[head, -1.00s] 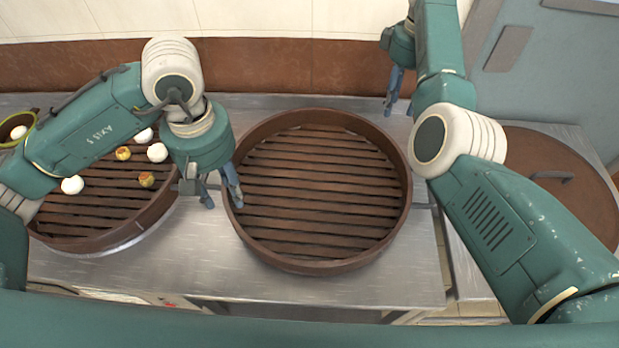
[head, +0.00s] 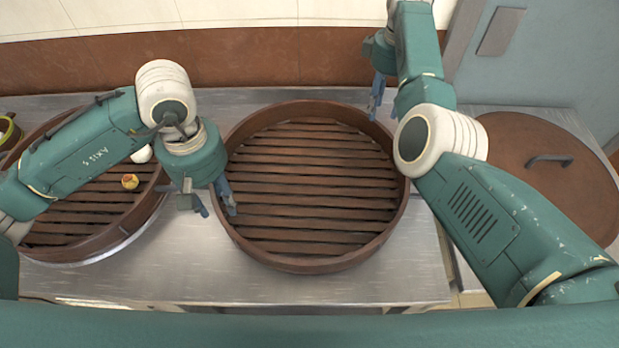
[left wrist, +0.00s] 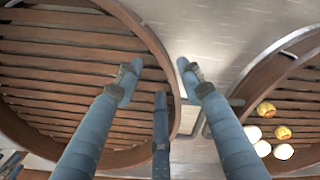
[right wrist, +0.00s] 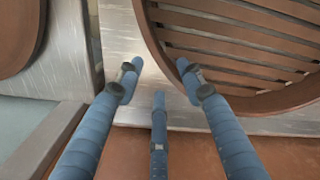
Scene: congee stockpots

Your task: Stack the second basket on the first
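An empty round brown slatted basket (head: 312,264) lies flat on the metal worktop in the middle of the head view. A second basket (head: 75,248), holding white and yellow buns, stands at the left on a metal rim, partly behind my left arm. My left gripper (head: 212,202) is open at the empty basket's left edge. In the left wrist view its fingers (left wrist: 159,78) are spread about this basket's rim (left wrist: 150,38); contact is unclear. My right gripper (head: 376,98) is open near the back right edge. In the right wrist view its fingers (right wrist: 159,78) are beside the rim (right wrist: 158,50).
A round brown lid (head: 510,150) with a dark handle lies at the right, partly behind my right arm. A small green-rimmed bowl (head: 8,130) is at the far left. A brown-and-cream wall (head: 280,55) closes the back. Worktop in front of the empty basket (head: 310,287) is clear.

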